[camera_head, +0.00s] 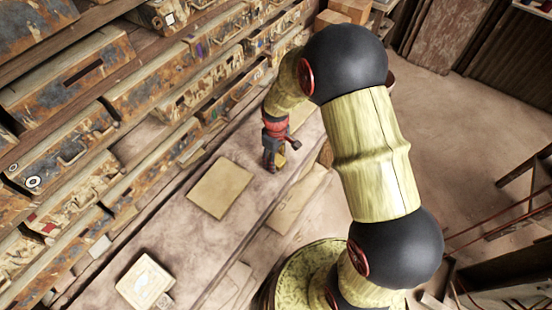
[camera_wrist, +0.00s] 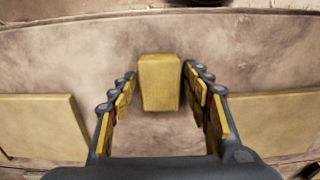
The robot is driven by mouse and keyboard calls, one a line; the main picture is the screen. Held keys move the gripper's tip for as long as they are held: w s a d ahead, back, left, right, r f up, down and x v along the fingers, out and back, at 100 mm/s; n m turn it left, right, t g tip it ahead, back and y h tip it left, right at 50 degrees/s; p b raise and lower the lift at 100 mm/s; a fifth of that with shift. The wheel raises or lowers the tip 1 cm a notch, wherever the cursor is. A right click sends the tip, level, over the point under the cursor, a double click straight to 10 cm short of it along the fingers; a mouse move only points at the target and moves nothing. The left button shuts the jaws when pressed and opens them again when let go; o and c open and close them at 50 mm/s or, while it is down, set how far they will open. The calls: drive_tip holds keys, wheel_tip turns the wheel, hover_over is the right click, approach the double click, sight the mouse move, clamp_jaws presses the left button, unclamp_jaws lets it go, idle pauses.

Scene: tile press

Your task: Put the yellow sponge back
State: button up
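The yellow sponge (camera_wrist: 159,82) is a small upright block on the worn bench top (camera_wrist: 90,60). It stands between the fingertips of my gripper (camera_wrist: 159,80), with a narrow gap on each side. My gripper is open and points at the sponge; its fingers do not appear to touch it. In the head view my gripper (camera_head: 271,158) is low over the bench beside the drawers, and a bit of the yellow sponge (camera_head: 281,159) shows next to it, mostly hidden.
A flat tan board (camera_head: 220,188) lies on the bench left of my gripper. A pale box (camera_head: 145,283) sits at the near end. Rusty drawers (camera_head: 70,75) line the left side. Two flat yellowish slabs, left (camera_wrist: 40,125) and right (camera_wrist: 270,122), flank my gripper in the wrist view.

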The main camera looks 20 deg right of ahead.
drive_tip(key=shift+o, duration=0.4)
wheel_tip(320, 180, up, 12)
drive_tip(key=p, duration=0.2)
wheel_tip(320, 180, up, 10)
drive_tip(key=m+t, duration=0.2)
hover_over(279, 166)
drive_tip(key=s+r+m+t, duration=0.3)
drive_tip(key=s+r+m, duration=0.2)
drive_tip(key=s+r, duration=0.9)
drive_tip(key=s, duration=0.4)
drive_tip(key=shift+s+r+t, duration=0.15)
drive_tip(key=shift+s+t, duration=0.15)
drive_tip(key=shift+s, duration=0.1)
drive_tip(key=shift+b, duration=0.35)
